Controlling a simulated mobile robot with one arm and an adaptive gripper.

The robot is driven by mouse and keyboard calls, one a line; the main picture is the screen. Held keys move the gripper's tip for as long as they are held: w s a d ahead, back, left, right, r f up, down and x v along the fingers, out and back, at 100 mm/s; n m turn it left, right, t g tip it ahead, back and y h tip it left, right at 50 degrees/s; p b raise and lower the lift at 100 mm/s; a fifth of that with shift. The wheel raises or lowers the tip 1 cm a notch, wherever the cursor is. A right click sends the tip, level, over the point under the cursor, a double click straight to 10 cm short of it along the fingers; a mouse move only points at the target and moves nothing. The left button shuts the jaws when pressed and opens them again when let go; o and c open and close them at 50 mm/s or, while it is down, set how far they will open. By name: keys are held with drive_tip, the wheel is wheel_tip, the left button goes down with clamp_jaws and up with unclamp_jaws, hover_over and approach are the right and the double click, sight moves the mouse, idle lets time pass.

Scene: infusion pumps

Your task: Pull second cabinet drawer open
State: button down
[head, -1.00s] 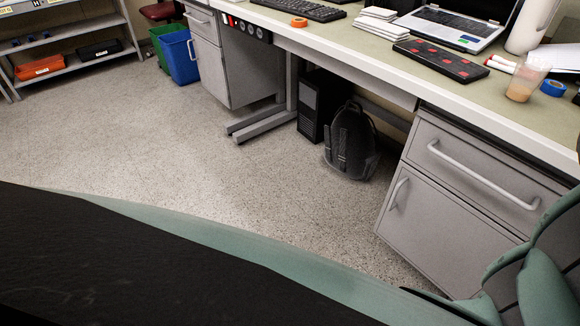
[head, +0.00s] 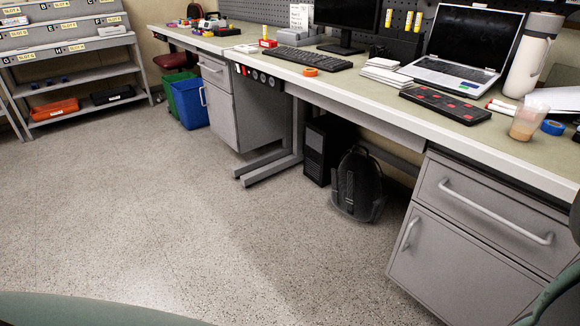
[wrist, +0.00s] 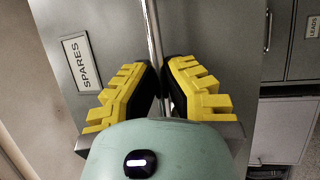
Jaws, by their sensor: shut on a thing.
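In the wrist view my gripper (wrist: 162,82), with yellow ridged fingers and black pads, is closed around a slim metal bar handle (wrist: 153,35). The handle runs up and down in this picture, across a grey front panel (wrist: 110,22). The panel carries a white label reading SPARES (wrist: 82,62) to the left of the fingers. My gripper and this panel do not show in the head view. I cannot tell how far the panel stands out from its cabinet.
Grey cabinet fronts, one labelled LEADS (wrist: 312,27), stand at the right in the wrist view. In the head view a desk (head: 400,122) has a drawer unit (head: 455,265) under it, beside a backpack (head: 357,185). Open floor (head: 160,220) lies at the left.

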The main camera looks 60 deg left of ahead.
drive_tip(key=shift+r, duration=0.15)
drive_tip(key=c, duration=1)
unclamp_jaws()
drive_tip(key=shift+d, duration=0.1)
drive_tip(key=shift+s+r, duration=0.1)
drive_tip(key=shift+r, duration=0.9)
drive_tip(key=o, duration=0.4)
drive_tip(key=r, duration=0.6)
drive_tip(key=shift+s+a+r, duration=0.15)
drive_tip(key=shift+s+a, duration=0.2)
drive_tip(key=shift+w+d+r, duration=0.3)
drive_tip(key=shift+w+r, duration=0.45)
drive_tip(key=c, duration=0.4)
drive_tip(key=shift+s, duration=0.4)
drive_tip(key=shift+w, duration=0.1)
